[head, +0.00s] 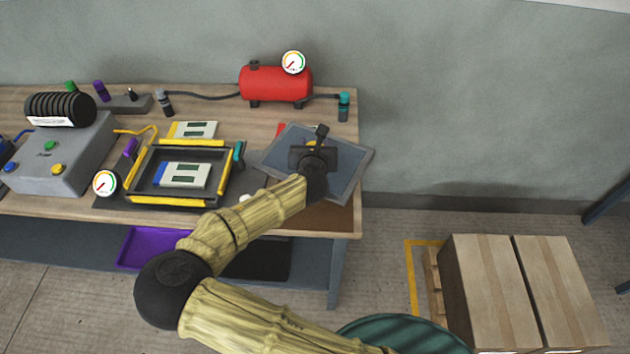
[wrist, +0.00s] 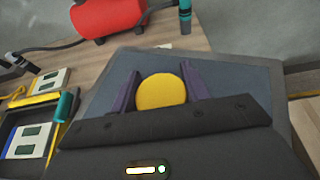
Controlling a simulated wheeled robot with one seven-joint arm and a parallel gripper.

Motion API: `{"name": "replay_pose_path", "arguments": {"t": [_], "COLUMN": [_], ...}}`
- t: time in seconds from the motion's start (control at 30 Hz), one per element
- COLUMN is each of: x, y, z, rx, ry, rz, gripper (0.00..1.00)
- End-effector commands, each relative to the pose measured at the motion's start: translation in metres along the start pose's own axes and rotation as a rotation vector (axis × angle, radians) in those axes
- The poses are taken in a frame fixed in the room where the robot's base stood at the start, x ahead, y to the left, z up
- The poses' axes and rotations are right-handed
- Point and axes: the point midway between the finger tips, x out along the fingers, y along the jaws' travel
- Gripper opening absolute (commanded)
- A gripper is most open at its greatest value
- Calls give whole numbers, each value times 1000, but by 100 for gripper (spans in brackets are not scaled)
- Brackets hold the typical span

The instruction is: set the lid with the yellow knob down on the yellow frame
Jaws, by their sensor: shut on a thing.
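The lid (head: 347,180) is a flat grey-blue panel with a dark rim, at the right end of the bench; its height above the bench top is hard to tell. Its round yellow knob (wrist: 162,92) sits between the two purple fingers of my gripper (wrist: 161,86), which is shut on it. In the head view my gripper (head: 312,150) covers most of the knob. The yellow frame (head: 168,202) is a dark tray edged with yellow bars, left of the lid. A pale device (head: 187,175) with a blue end lies inside it.
A red tank (head: 275,83) with a gauge stands behind. A teal cylinder (head: 344,106) stands at the back right. Another pale device (head: 192,130) lies behind the frame. A teal clip (head: 239,153) rises at the frame's right side. A grey control box (head: 60,155) stands left.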

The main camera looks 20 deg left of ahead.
Motion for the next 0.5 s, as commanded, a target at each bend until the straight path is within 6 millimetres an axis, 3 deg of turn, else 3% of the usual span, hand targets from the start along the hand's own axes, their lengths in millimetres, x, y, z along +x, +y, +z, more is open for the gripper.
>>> {"name": "replay_pose_path", "arguments": {"t": [0.3,0.5], "x": [19,22], "y": [-1,0], "z": [-45,-53], "rx": [-3,0], "ry": [1,-1], "rz": [-2,0], "gripper": [10,10]}}
